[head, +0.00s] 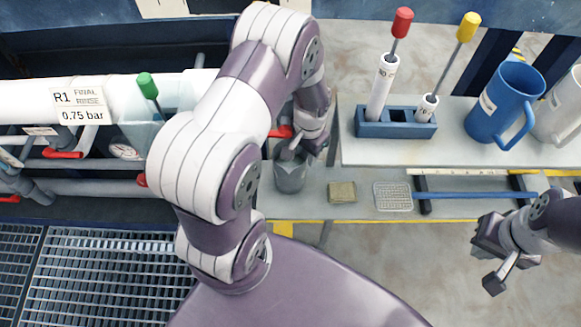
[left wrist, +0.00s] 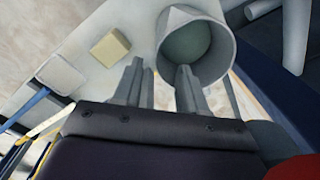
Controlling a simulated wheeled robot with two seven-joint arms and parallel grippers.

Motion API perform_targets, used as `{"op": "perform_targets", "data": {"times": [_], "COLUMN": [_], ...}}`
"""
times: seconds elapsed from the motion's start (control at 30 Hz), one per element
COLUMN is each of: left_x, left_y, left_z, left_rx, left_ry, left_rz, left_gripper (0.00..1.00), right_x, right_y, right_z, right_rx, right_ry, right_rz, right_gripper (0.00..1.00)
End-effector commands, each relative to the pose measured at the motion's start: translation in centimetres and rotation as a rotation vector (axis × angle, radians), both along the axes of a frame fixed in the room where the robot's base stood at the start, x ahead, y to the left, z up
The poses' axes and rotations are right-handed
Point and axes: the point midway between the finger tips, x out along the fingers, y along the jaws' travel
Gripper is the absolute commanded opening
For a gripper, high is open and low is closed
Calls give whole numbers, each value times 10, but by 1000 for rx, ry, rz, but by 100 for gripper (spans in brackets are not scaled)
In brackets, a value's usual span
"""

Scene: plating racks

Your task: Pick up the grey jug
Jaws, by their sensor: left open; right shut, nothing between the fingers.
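The grey jug (head: 290,178) stands upright on the lower light shelf, just below my left gripper (head: 291,150) in the head view. In the left wrist view, the open-topped jug (left wrist: 218,58) is large at the top centre. My left gripper (left wrist: 160,78) is open there. One finger shows left of the jug's wall and the other overlaps its mouth, so the near rim lies between them in the picture. I cannot tell whether a finger is inside or touching. My right gripper (head: 497,268) is shut and empty at the lower right, away from the jug.
A tan block (head: 342,192) and a wire-mesh piece (head: 393,196) lie right of the jug. A blue holder (head: 396,125), a blue jug (head: 504,103) and a white jug (head: 560,108) stand on the higher shelf. White pipes (head: 120,95) with red-handled valves run at left.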

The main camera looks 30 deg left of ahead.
Motion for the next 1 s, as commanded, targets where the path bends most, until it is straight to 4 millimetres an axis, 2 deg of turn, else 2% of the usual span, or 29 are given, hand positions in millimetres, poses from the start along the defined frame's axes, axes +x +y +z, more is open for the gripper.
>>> {"op": "perform_targets", "data": {"times": [0.23, 0.47, 0.6, 1.0], "left_x": [-1, 0, 0, -1], "left_y": [1, 1, 2, 1], "left_z": [-44, -47, -47, -47], "left_rx": [0, 0, 0, -1], "left_ry": [4, 0, 1, 2], "left_rz": [-1, 0, 0, 0], "left_gripper": [42, 42, 0, 0], "right_x": [0, 0, 0, 0], "right_y": [0, 0, 0, 0], "right_z": [-17, -16, -16, -16], "right_rx": [0, 0, 0, 0], "right_ry": [0, 0, 0, 0], "right_rz": [0, 0, 0, 0], "right_gripper": [0, 0, 0, 0]}}
